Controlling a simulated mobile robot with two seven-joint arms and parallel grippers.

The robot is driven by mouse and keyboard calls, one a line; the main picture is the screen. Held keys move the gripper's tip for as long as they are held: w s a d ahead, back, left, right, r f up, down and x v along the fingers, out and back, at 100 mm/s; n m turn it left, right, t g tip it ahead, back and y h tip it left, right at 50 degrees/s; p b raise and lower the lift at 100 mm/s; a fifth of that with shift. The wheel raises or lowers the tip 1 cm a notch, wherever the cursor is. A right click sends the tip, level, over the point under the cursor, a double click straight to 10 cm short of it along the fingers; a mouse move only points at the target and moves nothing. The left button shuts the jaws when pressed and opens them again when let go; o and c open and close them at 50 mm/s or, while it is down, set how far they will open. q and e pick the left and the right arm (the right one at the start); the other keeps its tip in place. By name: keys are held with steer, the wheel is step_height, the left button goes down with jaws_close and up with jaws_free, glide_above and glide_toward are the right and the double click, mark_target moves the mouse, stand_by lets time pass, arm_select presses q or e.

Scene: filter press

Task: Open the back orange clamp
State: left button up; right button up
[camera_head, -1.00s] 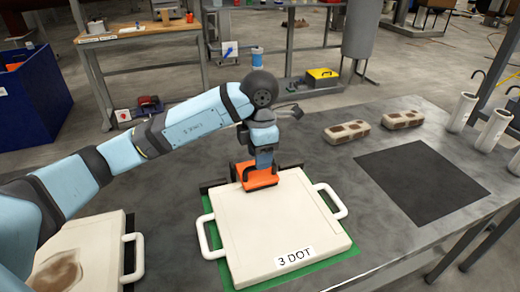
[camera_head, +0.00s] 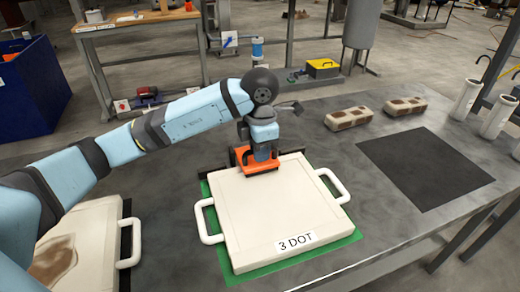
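The orange clamp (camera_head: 262,166) sits at the back edge of a white filter plate (camera_head: 280,215) marked "3 DOT", which has a white handle on each side and lies on a green mat (camera_head: 234,276). My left gripper (camera_head: 262,152) points down right at the clamp from above and covers part of it. Its fingers are hidden against the clamp, so I cannot see whether they grip it or how far the clamp is open. My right gripper is not in view.
A second white plate with a brown stain (camera_head: 58,262) lies at the left under my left arm. Two brown-and-white blocks (camera_head: 348,118), a dark square mat (camera_head: 424,168) and white cylinders (camera_head: 462,100) are to the right. Bare grey table lies between.

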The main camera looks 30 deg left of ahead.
arm_select(q)
steer(key=shift+r, duration=0.1)
steer(key=shift+w+a+r+p, duration=0.3)
steer(key=shift+w+a+r, duration=0.05)
steer(key=shift+r, duration=0.2)
steer(key=shift+a, duration=0.1)
steer(key=shift+r, duration=0.1)
steer(key=shift+w+a+r, duration=0.35)
steer(key=shift+w+a, duration=0.05)
steer(key=shift+a, duration=0.05)
steer(key=shift+w+a, duration=0.1)
